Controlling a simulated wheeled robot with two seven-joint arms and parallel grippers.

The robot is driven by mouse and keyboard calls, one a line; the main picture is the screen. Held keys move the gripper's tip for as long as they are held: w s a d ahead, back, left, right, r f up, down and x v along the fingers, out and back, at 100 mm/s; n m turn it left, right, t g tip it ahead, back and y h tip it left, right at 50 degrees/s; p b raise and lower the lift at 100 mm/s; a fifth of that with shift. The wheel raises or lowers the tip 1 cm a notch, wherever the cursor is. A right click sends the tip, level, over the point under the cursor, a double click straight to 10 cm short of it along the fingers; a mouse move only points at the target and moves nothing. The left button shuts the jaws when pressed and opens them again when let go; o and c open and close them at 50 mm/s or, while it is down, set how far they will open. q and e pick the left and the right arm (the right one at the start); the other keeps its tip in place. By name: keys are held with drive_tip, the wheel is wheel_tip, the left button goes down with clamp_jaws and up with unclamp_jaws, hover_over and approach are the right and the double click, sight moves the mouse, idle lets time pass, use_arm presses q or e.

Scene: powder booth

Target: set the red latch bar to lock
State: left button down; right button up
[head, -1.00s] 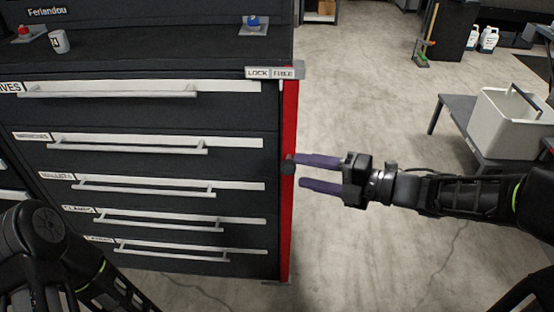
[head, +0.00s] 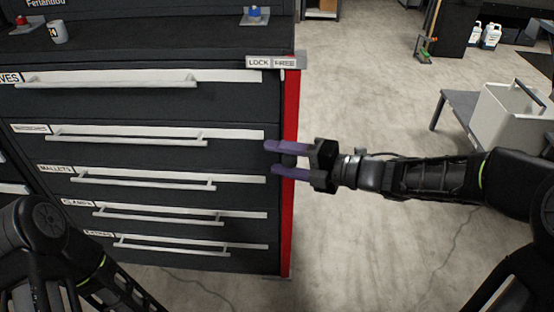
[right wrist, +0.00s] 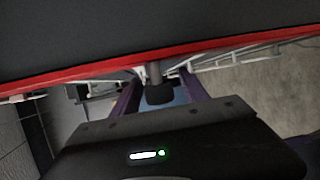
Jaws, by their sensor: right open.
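The red latch bar (head: 291,110) runs upright along the right front edge of the dark drawer cabinet; it also shows as a red strip in the right wrist view (right wrist: 230,53). The LOCK/FREE label (head: 271,62) sits at its top, with a small white mark below the FREE side. A dark knob (right wrist: 159,93) on a stem stands out from the bar, between my right gripper's fingers in the right wrist view. My right gripper (head: 273,157) is open, its purple fingers crossing in front of the bar. I cannot make out the knob in the head view. My left gripper is out of view.
The cabinet's drawers have long pale handles (head: 125,138) left of the bar. A pale bin (head: 515,120) is on a bench at right. The floor between is clear.

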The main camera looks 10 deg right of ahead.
drive_tip(key=shift+w+a+f, duration=0.1)
drive_tip(key=shift+w+a, duration=0.15)
drive_tip(key=shift+a, duration=0.1)
drive_tip(key=shift+c, duration=0.3)
clamp_jaws()
idle(1.0)
